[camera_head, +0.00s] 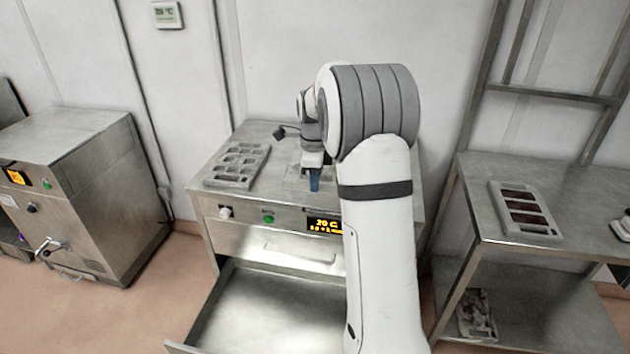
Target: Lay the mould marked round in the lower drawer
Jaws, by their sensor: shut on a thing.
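My gripper (314,182), with blue fingertips, is low over the steel cabinet top, left of my forearm. It is shut on a pale, flat, mould-like thing (294,181), mostly hidden by my arm; its marking cannot be read. A grey mould (238,165) with several cavities lies on the cabinet top to the left, apart from the gripper. The lower drawer (262,310) is pulled open and its visible part is empty; my arm hides its right side. The upper drawer (275,243) above it is shut.
A mould with dark-filled cavities (523,210) lies on the steel table (485,235) at right. Another mould (477,314) is on its lower shelf. A steel machine (85,200) stands at left. The cabinet (213,196) has a lit display (325,225).

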